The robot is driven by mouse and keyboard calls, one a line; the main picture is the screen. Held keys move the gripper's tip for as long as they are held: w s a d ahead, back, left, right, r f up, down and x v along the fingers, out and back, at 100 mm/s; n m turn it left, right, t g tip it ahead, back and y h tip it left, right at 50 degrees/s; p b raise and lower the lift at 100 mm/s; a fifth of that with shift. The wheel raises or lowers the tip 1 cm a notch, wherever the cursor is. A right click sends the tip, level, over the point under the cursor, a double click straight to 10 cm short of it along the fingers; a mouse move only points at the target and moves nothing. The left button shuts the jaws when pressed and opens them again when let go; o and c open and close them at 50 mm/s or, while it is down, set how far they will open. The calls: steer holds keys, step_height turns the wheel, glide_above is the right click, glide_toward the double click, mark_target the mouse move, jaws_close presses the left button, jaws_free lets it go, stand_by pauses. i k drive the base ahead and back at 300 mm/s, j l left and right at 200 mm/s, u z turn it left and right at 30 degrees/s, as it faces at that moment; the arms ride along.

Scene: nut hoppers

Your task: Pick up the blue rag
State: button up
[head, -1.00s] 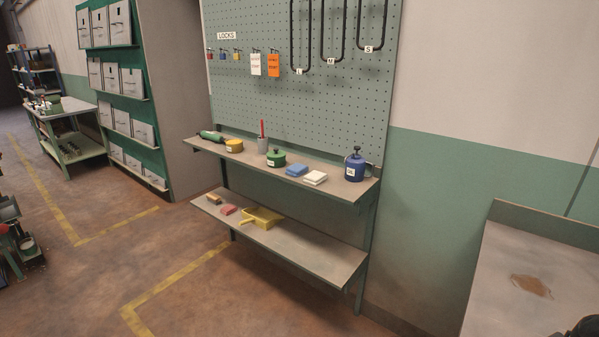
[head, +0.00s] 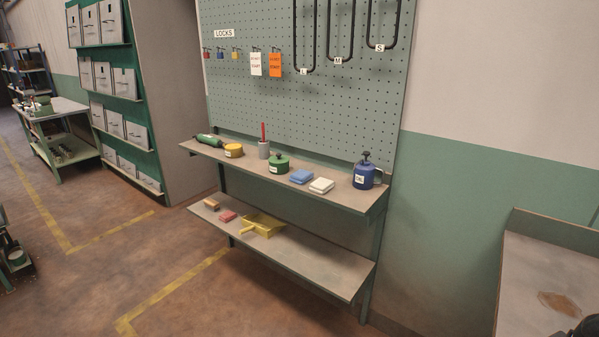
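The blue rag (head: 302,176) is a small folded cloth lying flat on the upper shelf (head: 335,194) below the pegboard. A folded white rag (head: 321,186) lies just to its right, and a green tin with a black knob (head: 278,163) stands to its left. A blue oil can (head: 366,172) stands further right on the same shelf. My gripper cannot be made out; only a dark shape shows at the bottom right corner.
The lower shelf (head: 318,266) holds a yellow dustpan (head: 263,225), a red rag (head: 227,216) and a brush (head: 211,204). A bench with a brown stain (head: 530,285) stands at the right. Open floor (head: 130,265) with yellow lines lies in front and left.

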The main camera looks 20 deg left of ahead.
mark_target(301, 177)
steer(key=i+j, duration=0.25)
steer(key=j, duration=0.25)
steer(key=i+j+z, duration=0.1)
steer(key=i+j, duration=0.15)
steer(key=j, duration=0.2)
steer(key=i+j+z, duration=0.1)
steer(key=j, duration=0.4)
steer(key=i+j, duration=0.3)
steer(key=j, duration=0.25)
steer(key=i+j+z, duration=0.1)
steer(key=i+j, duration=0.15)
steer(key=j, duration=0.25)
steer(key=i+j, duration=0.15)
steer(key=j, duration=0.4)
steer(key=i+j+z, duration=0.15)
steer(key=j, duration=0.4)
steer(key=i+j, duration=0.2)
steer(key=j, duration=0.35)
